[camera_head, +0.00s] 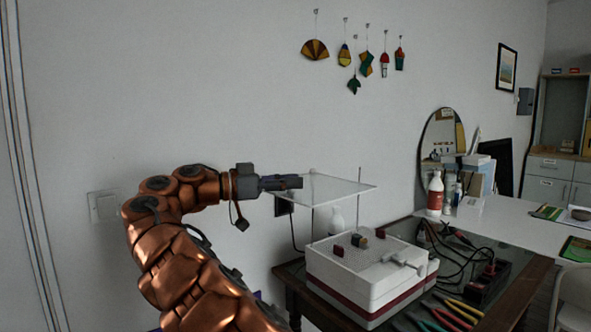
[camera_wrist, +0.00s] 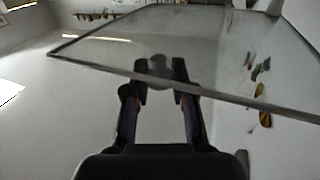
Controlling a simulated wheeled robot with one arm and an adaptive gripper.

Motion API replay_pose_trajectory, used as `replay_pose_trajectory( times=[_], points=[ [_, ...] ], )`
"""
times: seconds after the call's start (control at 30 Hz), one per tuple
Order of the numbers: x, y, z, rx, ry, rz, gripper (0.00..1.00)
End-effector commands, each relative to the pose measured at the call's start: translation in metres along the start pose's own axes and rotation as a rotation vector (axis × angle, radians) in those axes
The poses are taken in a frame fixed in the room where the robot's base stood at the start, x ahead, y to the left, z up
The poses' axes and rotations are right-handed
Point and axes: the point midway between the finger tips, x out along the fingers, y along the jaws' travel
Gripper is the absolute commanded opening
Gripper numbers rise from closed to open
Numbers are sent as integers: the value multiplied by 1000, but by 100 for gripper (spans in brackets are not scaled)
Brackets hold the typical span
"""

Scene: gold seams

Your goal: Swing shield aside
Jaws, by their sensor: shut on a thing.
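The shield (camera_head: 340,189) is a clear flat plate, roughly level above the white machine (camera_head: 362,275) with a dark red band. Thin upright rods show near it. My gripper (camera_head: 299,182) is at the plate's left edge in the head view. In the wrist view, the plate (camera_wrist: 215,88) spans the picture in front of my gripper (camera_wrist: 160,78). The two fingers are on either side of a small grey round piece (camera_wrist: 158,66) at the plate's edge, shut on it. The exact contact is partly hidden by the fingers.
The machine stands on a dark table (camera_head: 520,300) with dark red blocks on top. Pliers (camera_head: 452,312), cables and a black power strip (camera_head: 489,283) lie to its right. A white bottle (camera_head: 435,195) and a mirror stand behind.

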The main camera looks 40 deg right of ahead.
Motion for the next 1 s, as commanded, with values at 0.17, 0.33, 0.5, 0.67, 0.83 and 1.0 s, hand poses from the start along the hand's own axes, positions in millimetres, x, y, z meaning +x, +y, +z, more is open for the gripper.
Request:
replay_pose_trajectory(
  times=[0.17, 0.33, 0.5, 0.67, 0.83, 1.0],
  points=[
    [-6, 2, -3, 2, 3, 11, 0],
    [-8, 2, -2, 3, 3, 16, 0],
    [-8, 3, -2, 3, 3, 17, 0],
    [-8, 3, -2, 3, 3, 18, 26],
    [-7, 3, -1, 2, 2, 20, 43],
    [-7, 3, -1, 1, 1, 21, 48]
  ],
)
